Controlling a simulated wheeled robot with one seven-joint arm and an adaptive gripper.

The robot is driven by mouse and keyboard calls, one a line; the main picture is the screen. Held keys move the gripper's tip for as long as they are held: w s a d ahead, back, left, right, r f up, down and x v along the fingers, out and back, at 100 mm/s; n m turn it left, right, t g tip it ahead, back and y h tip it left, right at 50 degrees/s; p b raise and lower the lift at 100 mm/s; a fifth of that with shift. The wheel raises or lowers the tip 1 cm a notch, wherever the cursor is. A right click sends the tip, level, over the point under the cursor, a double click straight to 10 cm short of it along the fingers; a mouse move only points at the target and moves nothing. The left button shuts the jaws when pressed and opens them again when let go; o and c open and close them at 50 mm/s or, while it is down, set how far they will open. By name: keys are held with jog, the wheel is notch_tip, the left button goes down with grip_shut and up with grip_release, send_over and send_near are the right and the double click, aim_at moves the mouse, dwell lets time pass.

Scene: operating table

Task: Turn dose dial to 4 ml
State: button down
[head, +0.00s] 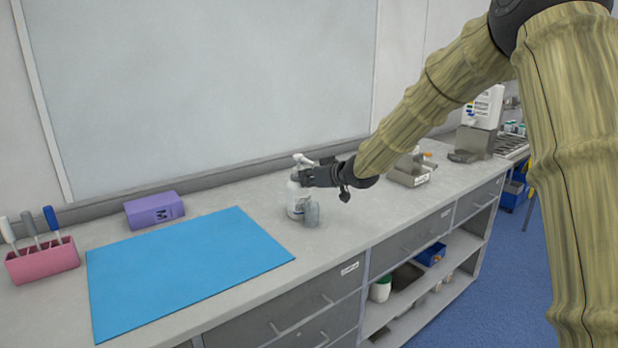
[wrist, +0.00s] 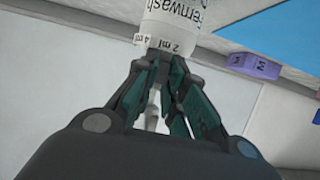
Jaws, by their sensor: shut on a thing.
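A white pump bottle (head: 296,200) with dark lettering stands upright on the grey counter. Its white spout (head: 303,159) shows above my gripper (head: 304,177). In the wrist view the bottle (wrist: 172,18) appears upside down, with "2 ml" and "4 ml" marks (wrist: 165,46) in a ring near its neck. My gripper (wrist: 165,80) is shut around the neck just beyond these marks, on the dose dial. The fingers hide most of the dial, and I cannot tell which mark it points to. A white part of the pump (wrist: 151,116) shows between the fingers.
A small grey container (head: 312,214) stands close in front of the bottle. A blue mat (head: 190,262), a purple box (head: 154,210) and a pink tool holder (head: 42,262) lie to the left. A metal tray (head: 410,174) is to the right, behind my arm.

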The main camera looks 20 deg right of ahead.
jog(key=shift+w+d+r+n+y+p, duration=0.1)
jog(key=shift+d+r+n+y+p, duration=0.2)
jog(key=shift+p, duration=1.6)
jog(key=y+p, duration=0.1)
jog(key=p, duration=0.3)
jog(key=shift+d+n+g, duration=0.1)
jog(key=shift+n+g, duration=0.2)
jog(key=shift+n, duration=0.1)
jog(key=n+y+p, duration=0.1)
jog(key=p, duration=0.2)
jog(key=n+g+p, duration=0.1)
jog(key=p, duration=0.3)
jog(key=shift+w+d+y, duration=0.3)
jog(key=shift+d+y, duration=0.05)
jog(key=shift+y, duration=0.05)
jog(key=shift+w+d+f+n+g+y+p, duration=0.1)
jog(key=shift+w+d+n+g+y+p, duration=0.2)
jog(key=shift+n+g+y+p, duration=0.45)
jog(key=shift+w+d+f+n+g+y+p, duration=0.2)
jog(key=shift+w+n+g+y+p, duration=0.15)
jog(key=shift+n+g+y+p, duration=0.45)
jog(key=shift+w+d+f+n+g+y+p, duration=0.1)
jog(key=shift+w+d+n+g+y+p, duration=0.3)
jog(key=shift+n+g+p, duration=0.6)
jog(key=shift+a+r, duration=0.1)
jog(key=shift+a, duration=0.05)
jog(key=c, duration=1.5)
grip_release()
